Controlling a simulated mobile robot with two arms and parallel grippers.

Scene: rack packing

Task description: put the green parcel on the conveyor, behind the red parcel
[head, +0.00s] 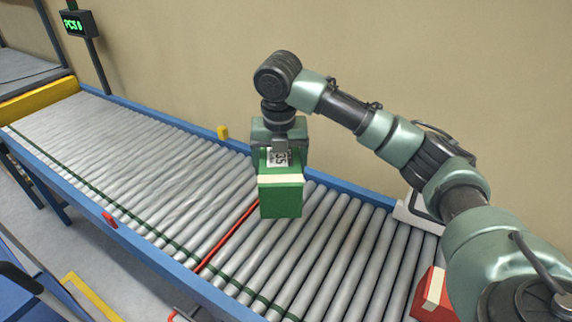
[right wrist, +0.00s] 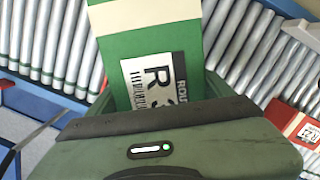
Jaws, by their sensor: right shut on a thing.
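The green parcel (head: 281,198) is a box with a pale band and a white label. My right gripper (head: 281,143) is shut on its upper part and holds it upright over the conveyor (head: 150,165), just right of a red line across the rollers. I cannot tell whether its bottom touches the rollers. In the right wrist view the green parcel (right wrist: 190,50) sits between the fingers. The red parcel (head: 433,295), with a white band, is on the conveyor at the lower right, partly hidden by my arm; it also shows in the right wrist view (right wrist: 292,122). My left gripper is not in view.
A yellow stop (head: 40,102) closes the conveyor's far left end. Blue rails run along both sides, with a small yellow block (head: 223,132) on the far one. Rollers left of the green parcel are clear, as are those between the parcels.

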